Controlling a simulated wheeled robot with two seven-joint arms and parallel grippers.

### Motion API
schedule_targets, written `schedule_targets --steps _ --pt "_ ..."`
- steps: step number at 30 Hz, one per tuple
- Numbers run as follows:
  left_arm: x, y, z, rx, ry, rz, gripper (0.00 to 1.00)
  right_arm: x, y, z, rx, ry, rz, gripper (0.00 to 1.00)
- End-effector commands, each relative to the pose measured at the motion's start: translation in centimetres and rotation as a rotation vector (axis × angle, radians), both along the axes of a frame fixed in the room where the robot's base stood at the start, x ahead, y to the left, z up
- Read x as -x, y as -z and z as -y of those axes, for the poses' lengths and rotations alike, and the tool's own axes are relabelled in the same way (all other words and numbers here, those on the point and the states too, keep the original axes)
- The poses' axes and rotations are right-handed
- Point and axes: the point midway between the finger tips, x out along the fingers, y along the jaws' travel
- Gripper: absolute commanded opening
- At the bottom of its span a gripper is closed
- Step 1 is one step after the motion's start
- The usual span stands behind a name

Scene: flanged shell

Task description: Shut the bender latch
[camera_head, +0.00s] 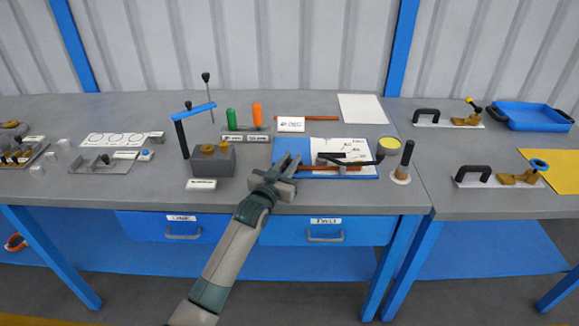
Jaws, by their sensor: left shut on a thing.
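What looks like the bender lies on the blue board (372,177) near the bench's front edge. It has a black bar (345,160) and a dark curved arm beside a yellow disc (389,143). An orange-brown rod (335,168) runs along its front. The latch is too small to tell apart from the other parts. My left gripper (291,162) is at the board's left edge, at the left end of the rod. It is shut on what looks like that rod end, though its fingers partly hide the contact. My right gripper is not in view.
A grey block (213,160) with brass parts and a blue-topped stand (194,112) are left of my gripper. A black upright handle (404,160) stands right of the board. A white sheet (362,108) lies behind. The right bench holds a blue tray (531,116).

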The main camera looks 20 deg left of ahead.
Motion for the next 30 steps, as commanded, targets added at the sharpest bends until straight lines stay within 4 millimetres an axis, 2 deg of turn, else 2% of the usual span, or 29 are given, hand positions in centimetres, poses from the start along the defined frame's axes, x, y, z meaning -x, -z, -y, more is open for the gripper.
schedule_targets --steps 2,7,8,9,10,23,30 --pt "-0.2 -0.1 -0.2 -0.001 -0.003 -0.001 0.00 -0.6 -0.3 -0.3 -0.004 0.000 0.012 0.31" --pt "-0.2 -0.2 -0.3 -0.001 -0.004 0.001 0.00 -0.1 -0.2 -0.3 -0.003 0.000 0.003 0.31" --pt "-0.2 -0.2 -0.3 -0.001 -0.004 0.001 0.22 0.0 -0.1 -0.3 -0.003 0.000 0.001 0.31" --pt "-0.2 -0.2 -0.3 -0.001 -0.004 0.001 0.31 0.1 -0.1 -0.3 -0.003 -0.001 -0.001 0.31" --pt "-0.2 -0.2 -0.3 -0.001 -0.004 0.001 0.36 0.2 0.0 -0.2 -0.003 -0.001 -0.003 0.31" --pt "0.2 0.0 -0.2 0.000 -0.002 -0.001 0.36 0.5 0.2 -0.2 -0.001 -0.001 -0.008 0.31" --pt "2.2 0.1 -0.5 -0.001 -0.002 -0.001 0.36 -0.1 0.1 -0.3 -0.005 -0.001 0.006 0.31"
